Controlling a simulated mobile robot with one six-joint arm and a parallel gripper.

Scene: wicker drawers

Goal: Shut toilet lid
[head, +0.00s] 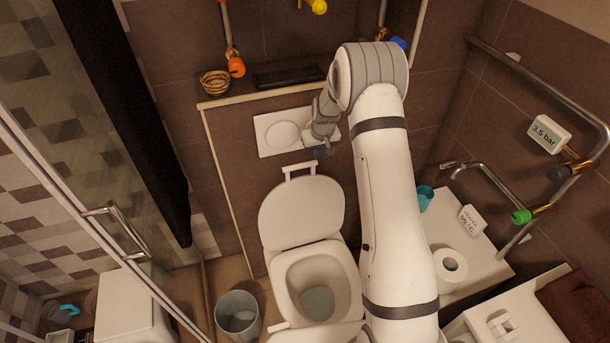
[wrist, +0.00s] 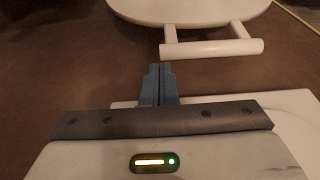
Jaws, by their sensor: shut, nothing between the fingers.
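The toilet (head: 318,282) stands at the bottom middle of the head view with its bowl exposed. Its white lid (head: 302,212) is raised and leans back toward the brown wall. A white bar handle (head: 300,171) sticks up from the lid's top edge. In the wrist view the lid (wrist: 190,10) and its handle (wrist: 212,49) lie just beyond my fingers. My gripper (head: 321,154) is near the wall, just above and to the right of the handle. Its blue fingers (wrist: 157,72) are shut and empty, apart from the handle.
A white flush plate (head: 284,133) is on the wall behind my gripper. A grey bin (head: 237,314) stands left of the toilet. A counter with a paper roll (head: 451,265) and a teal cup (head: 425,197) is on the right. A glass door with a handle (head: 120,232) is on the left.

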